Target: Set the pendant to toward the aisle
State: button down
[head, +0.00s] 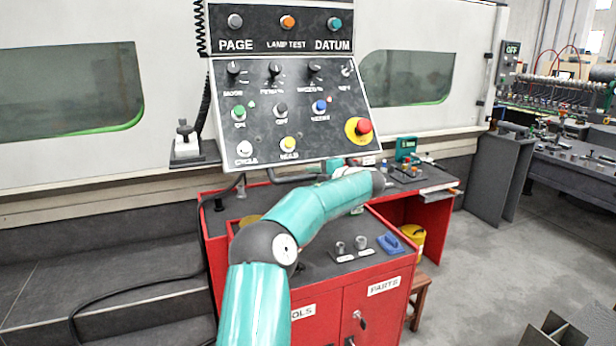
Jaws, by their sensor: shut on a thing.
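The pendant (294,110) is a dark sloped control panel with an upper strip of buttons. It hangs in front of the pale machine, its face turned toward me. A grey bar handle (292,179) runs under its lower edge. My teal arm reaches up from the bottom and bends back under the panel. My gripper (322,171) is small and partly hidden at the right part of this handle, and it is shut on it. The fingertips cannot be made out clearly.
A red tool cabinet (378,310) stands below, with knobs and a blue item (390,243) on top. A black cable (130,285) trails at left. A wooden stool (420,297) is beside the cabinet. The grey aisle floor (480,285) at right is largely clear.

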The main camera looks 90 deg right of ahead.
jog(key=shift+s+d, duration=0.25)
jog(key=shift+s, duration=0.4)
jog(key=c, duration=1.6)
grip_release()
jog(key=shift+d, duration=0.1)
jog(key=shift+o, duration=0.2)
jog(key=v, duration=1.3)
jog(key=shift+s+a, duration=0.3)
jog(key=shift+r, duration=0.1)
